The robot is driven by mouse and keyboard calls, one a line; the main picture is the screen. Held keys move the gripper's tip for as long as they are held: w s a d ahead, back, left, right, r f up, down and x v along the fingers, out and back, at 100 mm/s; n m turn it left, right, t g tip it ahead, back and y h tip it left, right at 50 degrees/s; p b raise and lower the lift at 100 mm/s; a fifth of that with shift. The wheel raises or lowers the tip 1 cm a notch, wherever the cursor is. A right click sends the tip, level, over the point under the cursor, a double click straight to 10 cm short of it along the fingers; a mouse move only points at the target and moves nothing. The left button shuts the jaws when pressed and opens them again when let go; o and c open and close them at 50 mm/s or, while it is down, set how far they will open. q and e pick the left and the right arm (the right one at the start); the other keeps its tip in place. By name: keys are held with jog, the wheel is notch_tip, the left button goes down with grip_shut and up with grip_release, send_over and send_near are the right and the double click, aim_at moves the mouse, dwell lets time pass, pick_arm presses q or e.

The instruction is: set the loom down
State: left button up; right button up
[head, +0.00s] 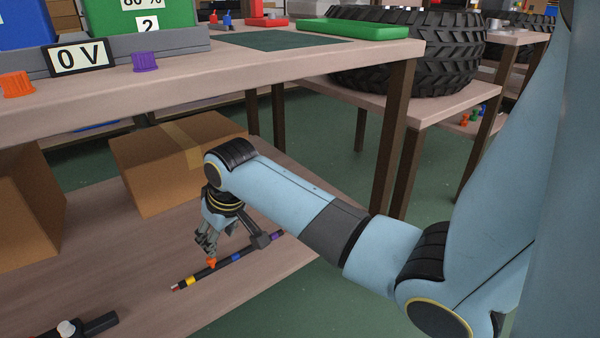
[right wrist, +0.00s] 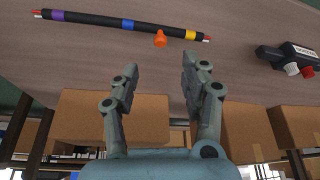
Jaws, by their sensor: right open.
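The loom (head: 240,257) is a thin black cable with yellow, blue and purple bands, reddish ends and an orange clip. It lies straight on the lower wooden shelf (head: 130,275). In the right wrist view the loom (right wrist: 95,19) crosses the top, with its orange clip (right wrist: 160,39) just beyond my fingertips. My right gripper (head: 209,250) is above the shelf beside the loom, near the clip. In the right wrist view its two fingers (right wrist: 161,66) are spread with nothing between them. My left gripper is not in view.
A cardboard box (head: 150,172) stands behind the loom, with another (head: 22,215) at left. A black device (head: 85,328) with a pale knob lies at front left. The upper tabletop (head: 250,68) overhangs the shelf, and a table leg (head: 388,140) stands close to my right arm.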

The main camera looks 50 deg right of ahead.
jog(key=s+f+g, duration=0.1)
jog(key=s+f, duration=0.2)
jog(key=s, duration=1.3)
jog(key=s+a+f+g, duration=0.1)
jog(key=s+f+g, duration=0.1)
jog(key=s, duration=1.5)
jog(key=shift+s+f+n+h, duration=0.2)
jog(key=shift+f+n+h, duration=0.1)
jog(key=shift+f, duration=0.25)
jog(key=shift+a, duration=0.1)
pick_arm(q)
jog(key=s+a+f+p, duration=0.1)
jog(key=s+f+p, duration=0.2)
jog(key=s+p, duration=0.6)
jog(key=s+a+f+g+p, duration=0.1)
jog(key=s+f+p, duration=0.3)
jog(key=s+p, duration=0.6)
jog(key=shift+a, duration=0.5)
pick_arm(e)
jog(key=s+d+f, duration=0.1)
jog(key=s+f, duration=0.2)
jog(key=s, duration=0.6)
jog(key=s+d+f+g, duration=0.1)
jog(key=s+f, duration=0.3)
jog(key=s, duration=0.6)
jog(key=shift+d, duration=0.5)
